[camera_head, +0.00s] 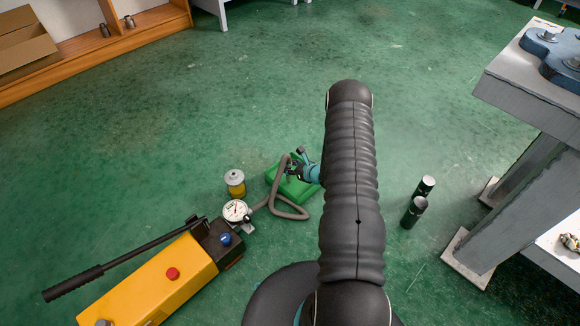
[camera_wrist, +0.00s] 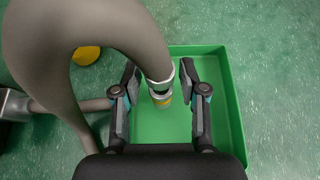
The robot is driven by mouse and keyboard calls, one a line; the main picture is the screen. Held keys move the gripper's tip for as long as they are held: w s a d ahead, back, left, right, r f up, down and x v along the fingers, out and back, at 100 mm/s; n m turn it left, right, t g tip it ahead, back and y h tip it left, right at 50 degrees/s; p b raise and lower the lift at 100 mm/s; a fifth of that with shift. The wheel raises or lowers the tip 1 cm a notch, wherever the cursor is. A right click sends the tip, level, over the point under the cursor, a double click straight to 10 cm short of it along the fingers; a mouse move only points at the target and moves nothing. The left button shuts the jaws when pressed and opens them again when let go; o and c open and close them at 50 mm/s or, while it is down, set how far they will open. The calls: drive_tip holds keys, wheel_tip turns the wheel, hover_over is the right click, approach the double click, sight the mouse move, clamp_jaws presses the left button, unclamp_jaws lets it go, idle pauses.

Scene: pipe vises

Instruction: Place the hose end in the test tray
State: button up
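The green test tray (camera_head: 277,179) lies on the floor, and its right rim shows in the wrist view (camera_wrist: 232,105). The grey hose (camera_head: 276,178) loops from the pump to the tray. In the wrist view, the hose end (camera_wrist: 161,92) has a metal collar and a yellow tip and points down over the tray floor. My gripper (camera_head: 296,168) is at the tray. In the wrist view, its two fingers (camera_wrist: 160,80) stand either side of the hose end with small gaps. I cannot tell if the tip touches the tray floor.
A yellow hand pump (camera_head: 155,285) with a long black handle and a dial gauge (camera_head: 236,211) stands left of the tray. A yellow canister (camera_head: 235,183) is close by. Dark cylinders (camera_head: 413,212) stand right of my arm, near a grey workbench (camera_head: 515,85). Floor behind is clear.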

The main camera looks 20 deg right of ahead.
drive_tip(key=shift+s+d+r, duration=0.1)
drive_tip(key=shift+s+r, duration=0.1)
drive_tip(key=shift+r, duration=0.1)
drive_tip(key=v, duration=1.1)
drive_tip(key=s+a+r+n+g+y, duration=0.25)
drive_tip(key=a+r+n, duration=0.6)
drive_tip(key=r, duration=0.55)
drive_tip(key=s+a+r+n+g+y, duration=0.1)
drive_tip(key=a+r+n+g+y, duration=0.25)
drive_tip(key=a+r+n, duration=0.6)
drive_tip(key=s+a+r+n+g+h, duration=0.1)
drive_tip(key=s+a+r+n+h, duration=0.15)
drive_tip(key=s+r, duration=0.4)
drive_tip(key=s+a+r+n+g+h, duration=0.2)
drive_tip(key=s+a+r+n, duration=0.2)
drive_tip(key=s+r, duration=0.3)
drive_tip(key=s+d+r+n+t+h, duration=0.3)
drive_tip(key=s+r+n+h, duration=0.3)
drive_tip(key=s, duration=0.4)
wheel_tip(320, 180, up, 3)
drive_tip(key=shift+s+d+f+n+p, duration=0.1)
drive_tip(key=shift+s+d+n+p, duration=0.25)
drive_tip(key=shift+d+n, duration=0.25)
drive_tip(key=shift+a, duration=0.2)
